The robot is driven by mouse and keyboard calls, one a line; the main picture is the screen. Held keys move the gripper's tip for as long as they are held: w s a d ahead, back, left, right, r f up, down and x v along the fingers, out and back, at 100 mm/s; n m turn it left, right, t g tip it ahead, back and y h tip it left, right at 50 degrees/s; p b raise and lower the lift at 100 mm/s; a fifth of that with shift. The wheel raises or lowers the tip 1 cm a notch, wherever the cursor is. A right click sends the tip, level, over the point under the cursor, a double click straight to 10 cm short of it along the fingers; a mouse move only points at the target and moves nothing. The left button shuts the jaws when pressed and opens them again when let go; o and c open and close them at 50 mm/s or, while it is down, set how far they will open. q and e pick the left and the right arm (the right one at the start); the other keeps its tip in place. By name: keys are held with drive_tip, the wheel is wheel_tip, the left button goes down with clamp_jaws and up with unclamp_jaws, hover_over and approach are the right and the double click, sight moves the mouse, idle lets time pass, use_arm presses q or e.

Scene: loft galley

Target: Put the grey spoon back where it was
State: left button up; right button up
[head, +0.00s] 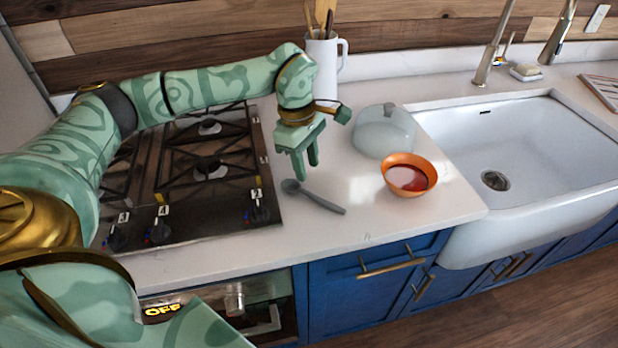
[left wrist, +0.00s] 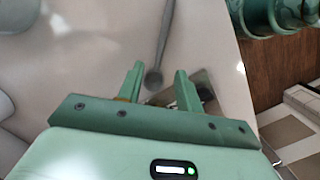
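The grey spoon (head: 320,201) lies flat on the white counter between the cooktop and the orange bowl. Its round end points left towards the cooktop and its handle points right and to the front. My left gripper (head: 306,169) is just above and behind the spoon, fingers pointing down, apart and empty. In the left wrist view the spoon (left wrist: 164,40) runs away from the open fingers (left wrist: 158,72), with its round end between the fingertips in the picture. It looks clear of both fingers. My right gripper is not in view.
An orange bowl (head: 410,165) with red contents stands right of the spoon, a glass dome (head: 384,132) behind it. A white pitcher (head: 323,65) with utensils stands at the back. The black cooktop (head: 185,215) is left, the white sink (head: 545,135) right. The counter's front strip is clear.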

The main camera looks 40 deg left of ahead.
use_arm(q)
drive_tip(key=shift+a+r+p, duration=0.15)
drive_tip(key=shift+r, duration=0.95)
drive_tip(key=shift+a+r+p, duration=0.15)
drive_tip(key=shift+r, duration=0.95)
